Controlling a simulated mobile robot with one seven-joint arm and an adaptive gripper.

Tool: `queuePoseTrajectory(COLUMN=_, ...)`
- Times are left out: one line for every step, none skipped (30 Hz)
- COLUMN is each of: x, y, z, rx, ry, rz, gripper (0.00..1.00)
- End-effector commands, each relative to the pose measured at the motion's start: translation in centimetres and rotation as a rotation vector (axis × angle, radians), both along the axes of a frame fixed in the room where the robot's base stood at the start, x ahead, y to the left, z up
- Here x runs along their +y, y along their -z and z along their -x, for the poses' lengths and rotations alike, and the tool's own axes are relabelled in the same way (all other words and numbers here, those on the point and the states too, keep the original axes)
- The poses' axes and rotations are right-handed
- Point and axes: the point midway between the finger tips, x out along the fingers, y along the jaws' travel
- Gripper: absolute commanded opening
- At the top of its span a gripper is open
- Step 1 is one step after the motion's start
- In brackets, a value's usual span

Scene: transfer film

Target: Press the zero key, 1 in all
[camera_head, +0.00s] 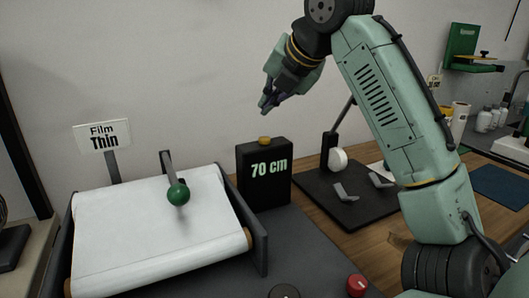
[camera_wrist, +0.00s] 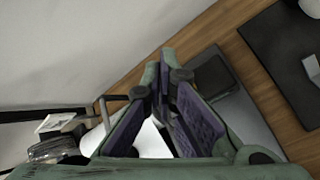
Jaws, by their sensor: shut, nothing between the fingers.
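A black box (camera_head: 264,180) reading "70 cm" stands on the dark work surface, with a round orange-yellow key (camera_head: 265,140) on its top. No key in view carries a readable zero mark. My gripper (camera_head: 267,106) is shut and empty, pointing down and left in the air above the box, apart from it. In the wrist view the closed fingers (camera_wrist: 165,62) show in the middle. A dark box top (camera_wrist: 213,78) lies just right of them; the orange key cannot be made out there and may be hidden by the fingers.
Left of the box, a white film roll (camera_head: 150,240) lies on a tray with a green-ball lever (camera_head: 178,194). A "Film Thin" sign (camera_head: 102,136) stands behind. A red knob (camera_head: 357,285) is at the front. A black board (camera_head: 345,205) with a stand is right.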

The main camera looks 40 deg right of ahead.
Motion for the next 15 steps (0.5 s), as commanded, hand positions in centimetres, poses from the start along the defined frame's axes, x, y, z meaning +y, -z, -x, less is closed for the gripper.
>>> queuePoseTrajectory(x=0.0, y=1.6, z=0.0, rx=0.002, ry=0.002, rz=0.002, gripper=0.00)
queuePoseTrajectory(x=0.0, y=1.9, z=0.0, rx=0.002, ry=0.002, rz=0.002, gripper=0.00)
queuePoseTrajectory(x=0.0, y=2.2, z=0.0, rx=0.001, ry=-0.001, rz=-0.001, gripper=0.00)
queuePoseTrajectory(x=0.0, y=2.5, z=0.0, rx=0.001, ry=-0.002, rz=-0.001, gripper=0.00)
queuePoseTrajectory(x=0.0, y=2.8, z=0.0, rx=0.001, ry=-0.002, rz=-0.001, gripper=0.00)
queuePoseTrajectory(x=0.0, y=3.1, z=0.0, rx=0.000, ry=-0.002, rz=0.000, gripper=0.00)
queuePoseTrajectory(x=0.0, y=3.2, z=0.0, rx=-0.001, ry=-0.001, rz=0.000, gripper=0.00)
queuePoseTrajectory(x=0.0, y=3.4, z=0.0, rx=0.000, ry=0.000, rz=0.000, gripper=0.00)
queuePoseTrajectory(x=0.0, y=3.6, z=0.0, rx=0.000, ry=0.000, rz=0.000, gripper=0.00)
queuePoseTrajectory(x=0.0, y=3.6, z=0.0, rx=0.000, ry=0.000, rz=0.000, gripper=0.00)
queuePoseTrajectory(x=0.0, y=3.6, z=0.0, rx=0.000, ry=0.000, rz=0.000, gripper=0.00)
queuePoseTrajectory(x=0.0, y=3.6, z=0.0, rx=0.001, ry=0.001, rz=0.000, gripper=0.00)
queuePoseTrajectory(x=0.0, y=3.6, z=0.0, rx=0.001, ry=0.001, rz=0.000, gripper=0.00)
queuePoseTrajectory(x=0.0, y=3.6, z=0.0, rx=0.001, ry=0.001, rz=0.000, gripper=0.00)
queuePoseTrajectory(x=0.0, y=3.6, z=0.0, rx=0.001, ry=0.001, rz=0.000, gripper=0.00)
